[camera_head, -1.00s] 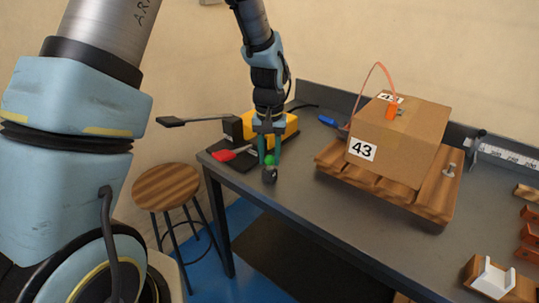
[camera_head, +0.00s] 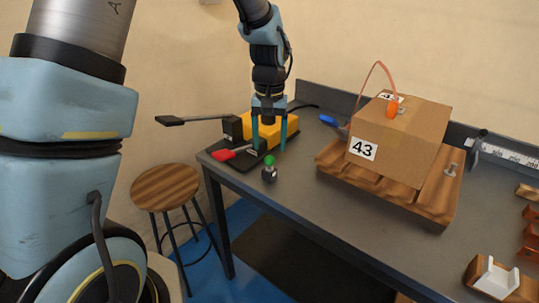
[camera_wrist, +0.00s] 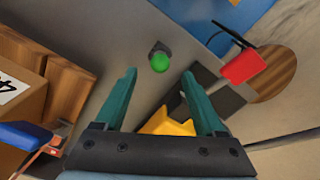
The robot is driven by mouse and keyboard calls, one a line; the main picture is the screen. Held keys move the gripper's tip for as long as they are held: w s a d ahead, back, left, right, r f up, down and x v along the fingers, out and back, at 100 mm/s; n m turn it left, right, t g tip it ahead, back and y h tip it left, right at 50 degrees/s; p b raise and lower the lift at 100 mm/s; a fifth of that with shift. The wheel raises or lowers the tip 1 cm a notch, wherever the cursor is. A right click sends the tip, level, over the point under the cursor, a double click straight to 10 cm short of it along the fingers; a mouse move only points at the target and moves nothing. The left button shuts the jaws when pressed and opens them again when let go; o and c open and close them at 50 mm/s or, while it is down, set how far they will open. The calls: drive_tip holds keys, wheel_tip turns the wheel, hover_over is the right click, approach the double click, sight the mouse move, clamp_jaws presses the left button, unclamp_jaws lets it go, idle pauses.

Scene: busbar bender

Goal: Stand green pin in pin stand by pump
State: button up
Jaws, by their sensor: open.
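The green pin (camera_head: 270,161) shows as a round green head on top of a small dark grey stand (camera_head: 269,175) near the table's front left corner. In the wrist view the green pin (camera_wrist: 160,61) is seen from above, with the dark stand mostly hidden beneath it. It looks upright; how deep it sits I cannot tell. My gripper (camera_head: 269,148) is open and empty, its teal fingers spread apart. It is above and behind the pin, not touching it. The yellow pump (camera_head: 270,126) stands just behind, partly hidden by my gripper.
The pump's red-ended lever (camera_head: 234,153) points left near the stand, and a long black-ended handle (camera_head: 170,120) sticks out past the table. A cardboard box (camera_head: 400,137) marked 43 sits on a wooden pallet (camera_head: 438,207) to the right. A wooden stool (camera_head: 165,187) stands left of the table.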

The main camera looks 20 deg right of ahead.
sight(269, 156)
wheel_tip(269, 156, up, 6)
drive_tip(key=shift+b, duration=0.35)
drive_tip(key=s+a+f+n, duration=0.1)
drive_tip(key=s+a+n, duration=0.1)
drive_tip(key=a, duration=1.3)
drive_tip(key=s+a+f+n+t, duration=0.1)
drive_tip(key=s+a+f+n, duration=0.1)
drive_tip(key=a, duration=1.3)
drive_tip(key=shift+f+n+t, duration=0.15)
drive_tip(key=shift+n+t, duration=0.15)
drive_tip(key=shift+n, duration=0.2)
